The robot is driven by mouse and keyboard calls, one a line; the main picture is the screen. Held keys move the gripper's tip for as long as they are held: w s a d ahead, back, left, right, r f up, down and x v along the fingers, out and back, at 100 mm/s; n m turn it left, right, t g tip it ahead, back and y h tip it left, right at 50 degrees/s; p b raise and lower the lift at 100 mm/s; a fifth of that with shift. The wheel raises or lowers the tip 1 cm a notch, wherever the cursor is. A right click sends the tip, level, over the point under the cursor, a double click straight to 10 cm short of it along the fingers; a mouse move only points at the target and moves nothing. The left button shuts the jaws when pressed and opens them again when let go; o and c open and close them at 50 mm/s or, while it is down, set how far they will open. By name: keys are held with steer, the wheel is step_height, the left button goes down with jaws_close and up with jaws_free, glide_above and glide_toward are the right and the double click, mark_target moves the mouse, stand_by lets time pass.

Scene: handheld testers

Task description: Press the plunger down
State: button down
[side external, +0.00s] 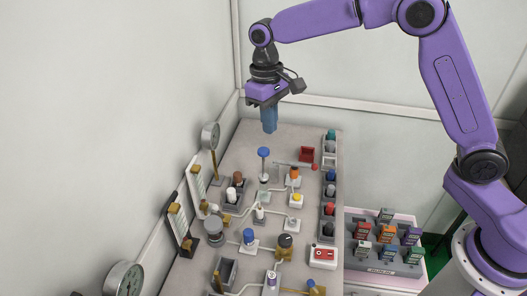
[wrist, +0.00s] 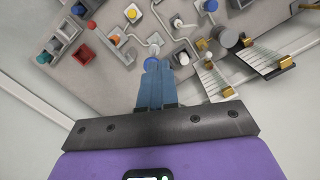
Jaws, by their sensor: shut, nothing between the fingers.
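The plunger is most likely the upright piece with a round blue cap (side external: 263,152) on a thin rod, standing over a pale base (side external: 263,196) on the grey board. In the side view the fingertips are a little above the cap, with a visible gap. In the wrist view my gripper (wrist: 152,66) overlaps the cap's near edge.
The grey board (side external: 262,133) carries several knobs, buttons and pipes. A red box (side external: 307,154) and a lever with a red ball (side external: 314,167) stand right of the plunger. A gauge (side external: 210,136) is at the left by the wall.

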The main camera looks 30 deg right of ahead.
steer(key=m, duration=0.2)
glide_toward(262, 149)
steer(key=shift+f, duration=0.15)
steer(key=shift+s+f, duration=0.15)
steer(key=shift+f, duration=1.5)
steer(key=shift+s+f, duration=0.2)
steer(key=shift+f, duration=1.5)
steer(key=shift+f, duration=3.2)
steer(key=w, duration=0.1)
steer(key=w+r, duration=0.1)
steer(key=w, duration=0.1)
steer(key=shift+a+r, duration=0.2)
steer(key=shift+a, duration=0.05)
